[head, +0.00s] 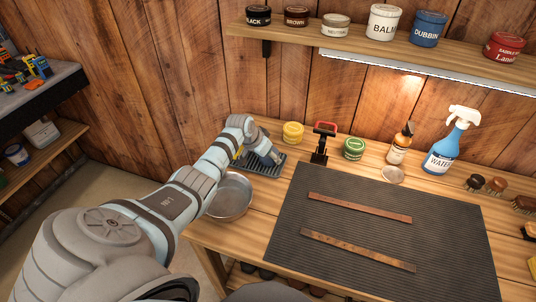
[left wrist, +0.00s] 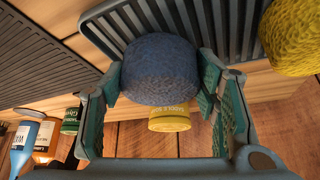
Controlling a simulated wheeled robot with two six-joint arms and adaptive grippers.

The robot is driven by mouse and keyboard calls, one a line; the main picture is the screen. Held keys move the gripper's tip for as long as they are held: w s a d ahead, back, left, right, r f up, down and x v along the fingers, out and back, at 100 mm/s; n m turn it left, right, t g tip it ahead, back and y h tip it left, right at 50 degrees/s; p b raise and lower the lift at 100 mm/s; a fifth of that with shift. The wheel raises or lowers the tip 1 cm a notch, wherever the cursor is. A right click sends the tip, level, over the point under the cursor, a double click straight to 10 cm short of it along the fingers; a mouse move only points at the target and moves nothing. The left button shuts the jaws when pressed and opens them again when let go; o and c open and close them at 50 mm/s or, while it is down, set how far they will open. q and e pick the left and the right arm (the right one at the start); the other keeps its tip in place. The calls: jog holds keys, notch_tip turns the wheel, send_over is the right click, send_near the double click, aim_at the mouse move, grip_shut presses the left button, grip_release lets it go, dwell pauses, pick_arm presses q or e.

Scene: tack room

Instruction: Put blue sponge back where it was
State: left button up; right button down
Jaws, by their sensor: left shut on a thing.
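The blue sponge (left wrist: 160,68) is round and rough, held between the two fingers of my left gripper in the left wrist view. My left gripper (head: 272,158) is shut on it, over the grey ribbed tray (head: 262,176) at the back left of the bench in the head view. The tray also shows behind the sponge in the left wrist view (left wrist: 225,22). Whether the sponge touches the tray is unclear. In the head view my gripper hides the sponge. My right gripper is out of view.
A metal bowl (head: 230,197) stands in front of the tray, close under my left arm. A yellow tin (head: 293,132), a red-handled tool (head: 322,143) and a green tin (head: 353,149) stand to the right. A dark ribbed mat (head: 370,245) with two leather straps covers the bench's middle.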

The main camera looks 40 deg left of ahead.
pick_arm(q)
jog(key=shift+f+b, duration=0.3)
jog(key=shift+f, duration=0.15)
jog(key=shift+s+d+f, duration=0.1)
jog(key=shift+f, duration=0.05)
jog(key=shift+s, duration=0.1)
jog(key=o, duration=0.8)
jog(key=shift+o, duration=1)
jog(key=shift+d+f, duration=0.1)
